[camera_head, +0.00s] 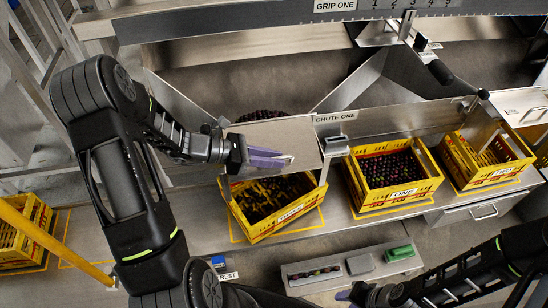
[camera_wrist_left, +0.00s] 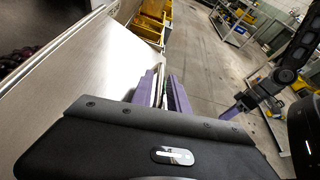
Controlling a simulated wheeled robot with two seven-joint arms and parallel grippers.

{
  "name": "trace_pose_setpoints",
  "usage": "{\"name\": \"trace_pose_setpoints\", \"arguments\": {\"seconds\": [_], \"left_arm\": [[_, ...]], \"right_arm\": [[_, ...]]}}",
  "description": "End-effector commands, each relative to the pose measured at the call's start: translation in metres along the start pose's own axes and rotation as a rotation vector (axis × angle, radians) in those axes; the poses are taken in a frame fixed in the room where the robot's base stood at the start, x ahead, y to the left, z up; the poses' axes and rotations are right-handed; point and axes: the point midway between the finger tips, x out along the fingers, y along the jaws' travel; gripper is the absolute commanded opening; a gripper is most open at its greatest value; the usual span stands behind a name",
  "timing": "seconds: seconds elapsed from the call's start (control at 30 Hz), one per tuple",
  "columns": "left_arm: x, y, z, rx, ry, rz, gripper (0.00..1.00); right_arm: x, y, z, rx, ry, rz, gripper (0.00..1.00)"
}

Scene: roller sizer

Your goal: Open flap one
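Flap one, a plain metal plate (camera_head: 285,134), hangs at the front of the chute labelled CHUTE ONE. It looks closed, as far as I can see. A broad metal surface, probably this flap (camera_wrist_left: 95,75), fills the left of the left wrist view. My left gripper (camera_head: 276,159) has its purple fingers at the plate's lower part. In the left wrist view the fingers (camera_wrist_left: 163,88) are close together with a thin light strip between them. I cannot tell whether they grip it. My right gripper (camera_head: 352,295) is low at the bottom edge, its fingers mostly hidden.
A yellow crate of dark fruit (camera_head: 241,213) stands skewed below the flap. Crate ONE (camera_head: 408,199), holding fruit, and another yellow crate (camera_head: 503,176) stand to the right. A sample tray (camera_head: 300,280) lies in front. Dark fruit (camera_head: 262,115) shows behind the flap.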

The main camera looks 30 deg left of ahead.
Motion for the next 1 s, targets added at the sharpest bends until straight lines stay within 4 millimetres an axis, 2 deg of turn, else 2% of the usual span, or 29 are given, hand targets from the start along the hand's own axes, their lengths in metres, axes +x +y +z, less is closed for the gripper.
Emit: {"name": "trace_pose_setpoints", "arguments": {"seconds": [0.4,0.5,1.0], "left_arm": [[-0.061,0.001,0.0,0.0,0.001,0.004,0.2],[-0.071,0.001,0.0,0.001,0.001,0.003,0.2],[-0.075,0.0,0.0,0.0,0.0,0.001,0.2]], "right_arm": [[-0.003,-0.001,0.0,0.0,0.0,0.0,0.36],[-0.003,-0.001,0.0,0.0,0.0,0.0,0.36],[-0.003,-0.001,0.0,0.0,0.0,0.0,0.36]]}}
